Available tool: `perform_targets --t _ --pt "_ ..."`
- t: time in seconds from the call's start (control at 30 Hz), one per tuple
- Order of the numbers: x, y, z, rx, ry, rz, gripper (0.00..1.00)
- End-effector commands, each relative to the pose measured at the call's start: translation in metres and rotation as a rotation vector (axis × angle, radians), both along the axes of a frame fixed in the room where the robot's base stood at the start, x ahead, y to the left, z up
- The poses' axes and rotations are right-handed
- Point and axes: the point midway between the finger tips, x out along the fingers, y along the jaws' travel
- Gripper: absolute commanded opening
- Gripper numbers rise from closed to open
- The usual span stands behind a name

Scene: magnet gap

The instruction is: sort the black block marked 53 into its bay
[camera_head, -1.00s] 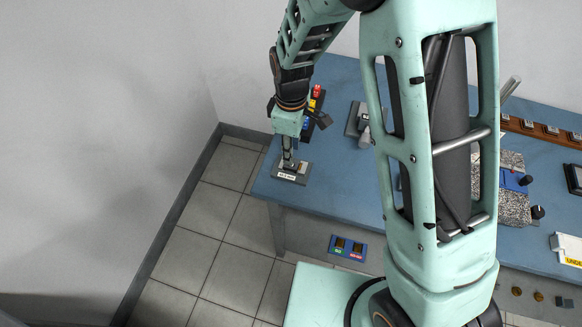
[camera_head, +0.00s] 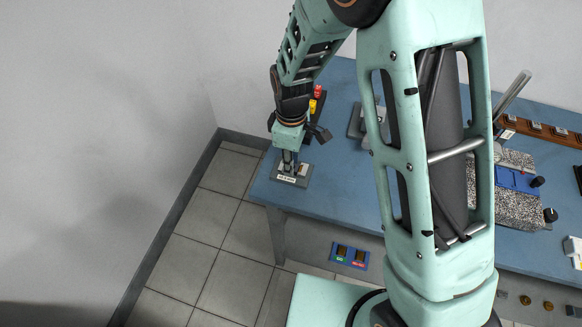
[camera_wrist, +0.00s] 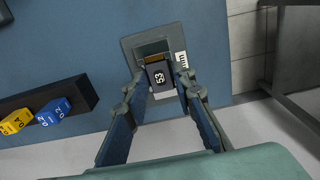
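The black block marked 53 (camera_wrist: 159,76) stands in the grey fixture (camera_wrist: 131,47) in the wrist view, its number facing my camera. The fixture has a white label ending in "mm" and also shows at the table's near left corner in the head view (camera_head: 303,180). My gripper (camera_wrist: 161,84) points down at the fixture with one finger on each side of the block. A narrow gap seems to show between fingers and block, so it looks open. In the head view my gripper (camera_head: 288,168) hides most of the block. A blue two-bay tray (camera_head: 335,256) has green and red labels.
A dark rack (camera_wrist: 83,87) with yellow and blue blocks stands beside the fixture. Another grey device (camera_head: 356,121) and a speckled stone block with blue parts (camera_head: 521,210) stand farther right on the blue table (camera_head: 330,205). My arm hides part of the table.

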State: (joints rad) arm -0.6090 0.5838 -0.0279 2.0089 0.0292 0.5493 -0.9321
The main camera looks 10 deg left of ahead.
Motion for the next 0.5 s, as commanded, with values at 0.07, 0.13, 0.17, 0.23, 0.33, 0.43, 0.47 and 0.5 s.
perform_targets --t 0.07,0.13,0.17,0.23,0.33,0.43,0.47,0.5 --pt "0.000 0.000 0.000 0.000 0.000 0.000 0.12" --pt "0.000 0.000 0.000 0.000 0.000 0.000 0.05" --pt "0.000 0.000 0.000 0.000 0.000 0.000 0.01" --pt "0.000 0.000 0.000 0.000 0.000 0.000 0.00" --pt "0.000 0.000 0.002 0.000 0.000 0.000 0.00" --pt "0.000 0.000 0.008 0.001 -0.001 0.000 0.00" --pt "0.000 0.000 0.010 0.001 -0.001 0.000 0.00" --pt "0.001 0.000 0.013 0.001 -0.001 0.000 0.00"
